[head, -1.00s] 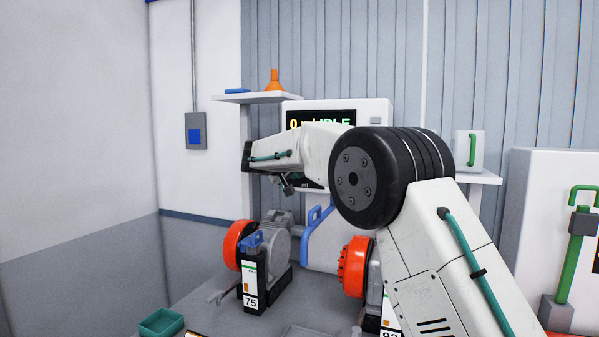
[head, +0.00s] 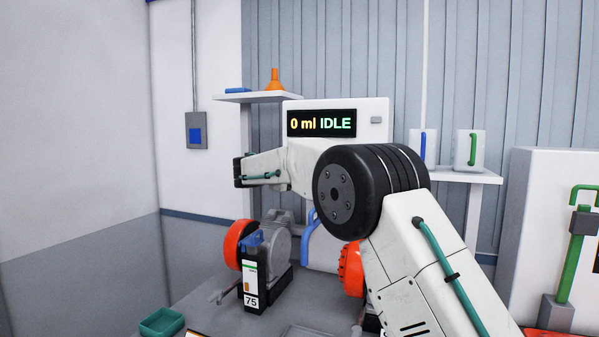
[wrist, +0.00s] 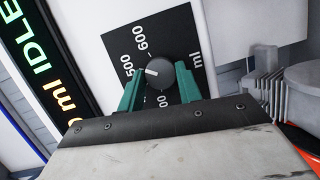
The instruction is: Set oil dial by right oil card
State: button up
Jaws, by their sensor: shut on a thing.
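The oil dial (wrist: 160,72) is a dark round knob with a white mark on a black scale plate, seen in the wrist view. Its mark points left, roughly toward the 500 label; 600 is printed above that. My gripper (wrist: 158,82) has its green fingers on either side of the knob, shut on it. In the head view my arm hides the dial and fingers. A white card (head: 250,277) with green and orange marks is on the left motor unit, above a 75 label. No card shows on the right unit, mostly hidden by my arm.
The dispenser (head: 375,105) display reads 0 ml IDLE. The left motor unit (head: 276,245) and the right unit's orange disc (head: 350,268) stand below. A shelf (head: 258,98) holds an orange funnel (head: 275,80). Jugs (head: 470,150) stand at right; a green tray (head: 161,322) is at lower left.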

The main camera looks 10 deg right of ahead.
jog(key=shift+a+f+n+h, duration=0.1)
jog(key=shift+n+h, duration=0.2)
jog(key=shift+n, duration=0.5)
jog(key=shift+t, duration=0.3)
jog(key=o, duration=1)
jog(key=v, duration=0.7)
jog(key=shift+s+a, duration=0.1)
jog(key=shift+a, duration=0.3)
